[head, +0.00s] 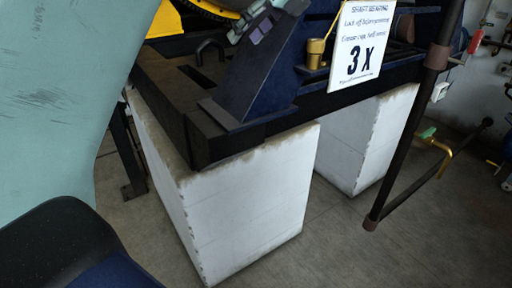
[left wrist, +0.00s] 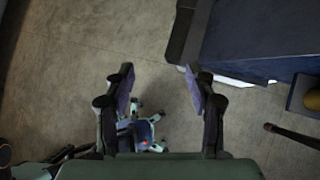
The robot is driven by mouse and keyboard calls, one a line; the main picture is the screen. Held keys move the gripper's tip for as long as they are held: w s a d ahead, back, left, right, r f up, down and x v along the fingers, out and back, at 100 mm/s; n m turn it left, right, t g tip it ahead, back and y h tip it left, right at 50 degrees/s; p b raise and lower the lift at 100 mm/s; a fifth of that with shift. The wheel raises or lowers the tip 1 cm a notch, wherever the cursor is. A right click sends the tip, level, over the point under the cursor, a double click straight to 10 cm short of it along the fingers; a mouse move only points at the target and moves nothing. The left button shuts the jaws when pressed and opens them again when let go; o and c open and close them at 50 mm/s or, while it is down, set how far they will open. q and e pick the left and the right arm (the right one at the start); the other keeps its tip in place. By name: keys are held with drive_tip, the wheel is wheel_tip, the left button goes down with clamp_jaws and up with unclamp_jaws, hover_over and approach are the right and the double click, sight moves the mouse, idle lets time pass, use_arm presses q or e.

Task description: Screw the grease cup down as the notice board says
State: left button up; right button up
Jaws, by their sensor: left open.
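The brass grease cup (head: 315,52) stands upright on a small dark blue ledge, just left of the notice board. It also shows partly at the right edge of the left wrist view (left wrist: 314,99). The white notice board (head: 362,45) is headed as a shaft bearing notice and shows a large "3 X"; its smaller lines are hard to read. My left gripper (head: 262,30) is up and left of the cup, in front of the blue frame. In the left wrist view its fingers (left wrist: 158,74) are spread apart with nothing between them. My right gripper is not in view.
The dark blue machine frame (head: 262,70) rests on white plinths (head: 245,200). A dark upright rail (head: 408,135) stands right of the notice. A brass pipe with a green handle (head: 428,133) is at the right. Bare floor (head: 335,240) lies in front.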

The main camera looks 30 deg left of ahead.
use_arm(q)
drive_tip(key=w+a+f+m+t+y+b, duration=0.35)
drive_tip(key=a+f+m+y, duration=0.3)
drive_tip(key=m, duration=0.65)
drive_tip(key=w+d+f+m+t+h+b, duration=0.1)
drive_tip(key=d+f+m+t+h+b, duration=0.1)
drive_tip(key=f+m, duration=0.8)
drive_tip(key=w+d+f+m+t+h+b, duration=0.1)
drive_tip(key=d+f+m+t+h+b, duration=0.2)
drive_tip(key=f+m, duration=0.8)
wheel_tip(320, 180, down, 4)
drive_tip(key=shift+d+f+m+t, duration=0.15)
drive_tip(key=shift+m+t, duration=0.15)
drive_tip(key=shift+t, duration=0.95)
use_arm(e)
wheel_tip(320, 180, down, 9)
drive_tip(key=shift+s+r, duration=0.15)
use_arm(q)
drive_tip(key=shift+d+r, duration=0.1)
drive_tip(key=shift+r, duration=0.1)
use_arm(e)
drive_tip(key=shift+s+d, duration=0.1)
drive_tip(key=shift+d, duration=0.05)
